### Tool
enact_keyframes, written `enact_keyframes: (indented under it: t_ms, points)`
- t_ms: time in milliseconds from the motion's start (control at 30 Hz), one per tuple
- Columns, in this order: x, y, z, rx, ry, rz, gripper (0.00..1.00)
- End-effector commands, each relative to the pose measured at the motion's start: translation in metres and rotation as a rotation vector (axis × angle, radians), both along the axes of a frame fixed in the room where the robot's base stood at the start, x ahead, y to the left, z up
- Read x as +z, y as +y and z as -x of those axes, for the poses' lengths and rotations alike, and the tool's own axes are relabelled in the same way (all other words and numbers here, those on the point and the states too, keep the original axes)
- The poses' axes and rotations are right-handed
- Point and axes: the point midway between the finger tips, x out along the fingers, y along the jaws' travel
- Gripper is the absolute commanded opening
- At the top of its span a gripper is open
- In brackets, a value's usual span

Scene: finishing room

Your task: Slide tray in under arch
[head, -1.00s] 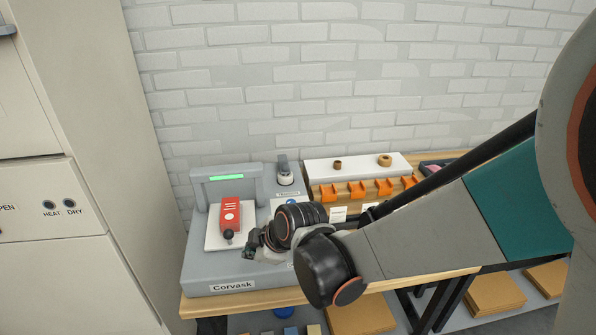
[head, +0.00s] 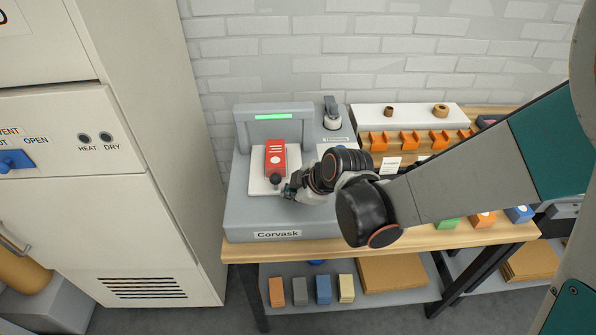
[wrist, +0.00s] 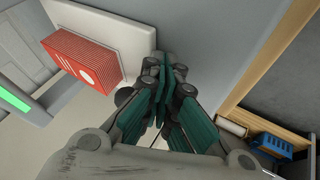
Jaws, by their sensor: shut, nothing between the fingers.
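The white tray (head: 258,185) lies flat on the grey Corvask unit (head: 300,218) and carries a red ribbed block (head: 275,155). A dark round knob (head: 275,180) is at its near edge. The grey arch (head: 242,125) with a green light bar stands just behind the tray; I cannot tell whether the tray's far edge is under it. My gripper (head: 288,190) is just right of the knob, shut and empty. In the wrist view, its closed fingers (wrist: 164,72) are beside the knob (wrist: 123,96) and the tray (wrist: 143,42); contact is unclear.
A dark-topped device (head: 332,115) stands right of the arch. Orange holders (head: 409,140) and a white ledge (head: 365,115) line the back right. A tall cabinet (head: 130,190) is at the left. Small coloured blocks (head: 323,290) sit on the lower shelf.

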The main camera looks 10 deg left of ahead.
Motion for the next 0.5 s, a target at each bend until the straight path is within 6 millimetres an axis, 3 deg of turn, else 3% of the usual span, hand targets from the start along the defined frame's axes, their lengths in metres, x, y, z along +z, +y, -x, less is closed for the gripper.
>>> enact_keyframes:
  t_ms: [233, 500]
  points:
    - [0.0, 0.002, -0.008, -0.001, 0.0, 0.0, 0.0]
    - [-0.001, 0.016, -0.066, -0.001, 0.0, -0.001, 0.0]
